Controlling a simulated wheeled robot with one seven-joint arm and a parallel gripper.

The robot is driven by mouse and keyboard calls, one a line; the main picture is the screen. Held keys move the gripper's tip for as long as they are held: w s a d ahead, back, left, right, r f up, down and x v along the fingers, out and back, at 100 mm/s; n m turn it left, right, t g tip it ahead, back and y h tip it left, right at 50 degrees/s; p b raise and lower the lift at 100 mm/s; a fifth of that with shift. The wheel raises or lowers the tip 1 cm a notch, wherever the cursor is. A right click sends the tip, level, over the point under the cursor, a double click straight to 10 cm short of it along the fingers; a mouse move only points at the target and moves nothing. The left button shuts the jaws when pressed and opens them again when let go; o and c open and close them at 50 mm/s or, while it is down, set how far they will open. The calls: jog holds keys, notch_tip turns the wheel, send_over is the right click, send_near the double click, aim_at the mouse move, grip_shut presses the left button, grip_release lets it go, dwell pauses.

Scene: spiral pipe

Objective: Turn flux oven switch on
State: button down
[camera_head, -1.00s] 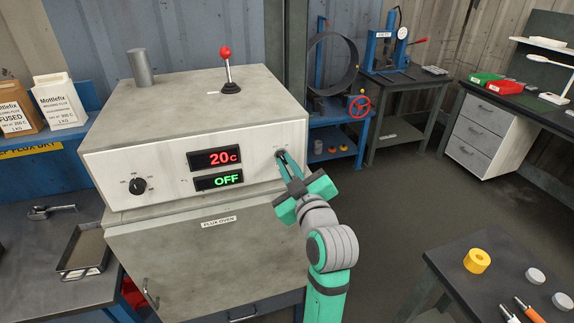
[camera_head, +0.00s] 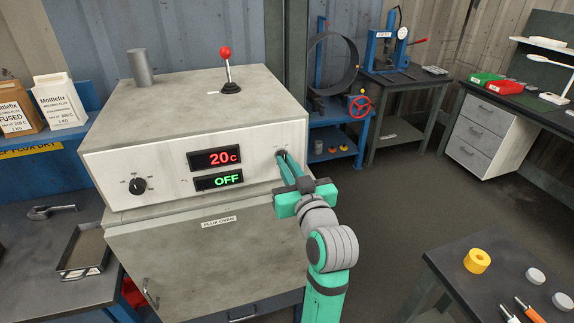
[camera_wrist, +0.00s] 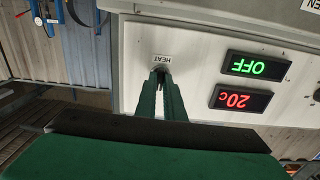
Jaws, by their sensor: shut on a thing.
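The flux oven (camera_head: 180,125) is a grey box with a white front panel, a red "20c" display (camera_head: 214,158) and a green "OFF" display (camera_head: 219,179). My gripper (camera_head: 282,158) reaches the right side of this panel, its fingers close together on the switch there. The switch is mostly hidden by the fingers. In the wrist view, which is upside down, the fingers (camera_wrist: 162,72) meet the panel at the "HEAT" label (camera_wrist: 164,58), beside the "OFF" display (camera_wrist: 256,66). A black dial (camera_head: 137,185) sits on the panel's left side.
A red-knobbed lever (camera_head: 228,70) and a grey cylinder (camera_head: 140,68) stand on top of the oven. A metal tray (camera_head: 85,252) lies on the left bench. A dark table (camera_head: 450,265) with a yellow roll (camera_head: 477,261) stands at lower right. The floor between is clear.

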jog(key=m, duration=0.5)
jog(key=shift+m, duration=0.3)
dwell(0.4)
jog(key=c, duration=1.9)
grip_release()
jog(key=shift+o, duration=0.2)
jog(key=shift+s, duration=0.1)
jog(key=v, duration=1)
jog(key=shift+s+d, duration=0.15)
jog(key=shift+s, duration=0.15)
